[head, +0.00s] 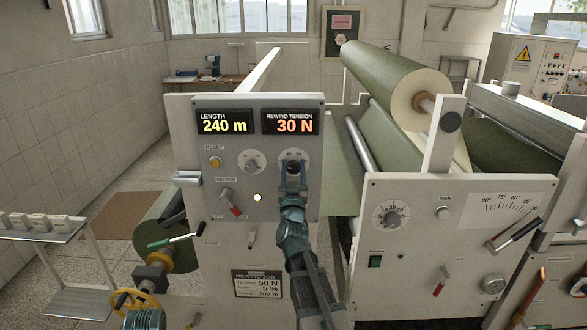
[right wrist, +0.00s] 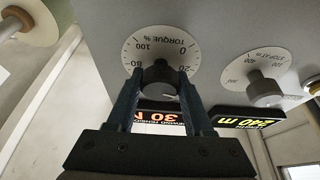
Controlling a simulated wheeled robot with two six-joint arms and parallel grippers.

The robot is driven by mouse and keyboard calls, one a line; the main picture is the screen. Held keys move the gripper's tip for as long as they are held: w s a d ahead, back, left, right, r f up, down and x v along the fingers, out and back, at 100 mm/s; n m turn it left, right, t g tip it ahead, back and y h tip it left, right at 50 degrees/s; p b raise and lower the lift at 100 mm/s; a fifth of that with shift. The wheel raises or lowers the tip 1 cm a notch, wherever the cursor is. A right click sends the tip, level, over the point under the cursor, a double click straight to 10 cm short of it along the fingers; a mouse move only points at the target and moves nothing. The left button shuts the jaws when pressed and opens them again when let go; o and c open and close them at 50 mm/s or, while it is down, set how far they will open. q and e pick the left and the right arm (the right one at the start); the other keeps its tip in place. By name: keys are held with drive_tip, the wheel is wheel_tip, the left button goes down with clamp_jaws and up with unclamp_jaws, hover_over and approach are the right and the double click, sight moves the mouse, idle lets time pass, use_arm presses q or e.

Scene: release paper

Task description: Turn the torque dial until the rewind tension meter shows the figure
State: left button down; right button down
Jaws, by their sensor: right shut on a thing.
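The torque dial (head: 293,154) is at the upper right of the grey control panel. My right gripper (head: 291,168) reaches up to it from below and is shut on its knob. In the right wrist view the two fingers (right wrist: 160,82) stand on either side of the dark torque knob (right wrist: 160,74). The white scale (right wrist: 163,45) behind it reads TORQUE %; part of it is hidden by the fingers. The rewind tension meter (head: 290,121) shows 30 N in orange. A job card (head: 258,284) below gives 50 N.
A length display (head: 225,122) shows 240 m. Left of the torque dial is a smaller dial (head: 251,161), close beside my gripper in the wrist view. A lever with a red grip (head: 232,205) and a push button (head: 215,162) are on the same panel. Another panel (head: 440,215) stands right.

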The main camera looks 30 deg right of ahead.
drive_tip(key=shift+m, duration=0.4)
drive_tip(key=m+g+h, duration=0.1)
drive_tip(key=m, duration=0.1)
drive_tip(key=m+g+h, duration=0.1)
drive_tip(key=m, duration=0.2)
drive_tip(key=shift+r+h+p, duration=0.1)
drive_tip(key=shift+h+p, duration=0.2)
drive_tip(key=shift+p, duration=0.05)
drive_tip(key=m+g+p, duration=0.1)
drive_tip(key=m, duration=0.2)
drive_tip(key=m+g+h, duration=0.1)
drive_tip(key=m+g, duration=0.1)
drive_tip(key=m, duration=0.2)
drive_tip(key=shift+h+p, duration=0.3)
drive_tip(key=shift+p, duration=0.1)
drive_tip(key=shift+m, duration=0.4)
drive_tip(key=shift+c, duration=1.4)
unclamp_jaws()
drive_tip(key=b+v, duration=0.3)
drive_tip(key=v, duration=1.1)
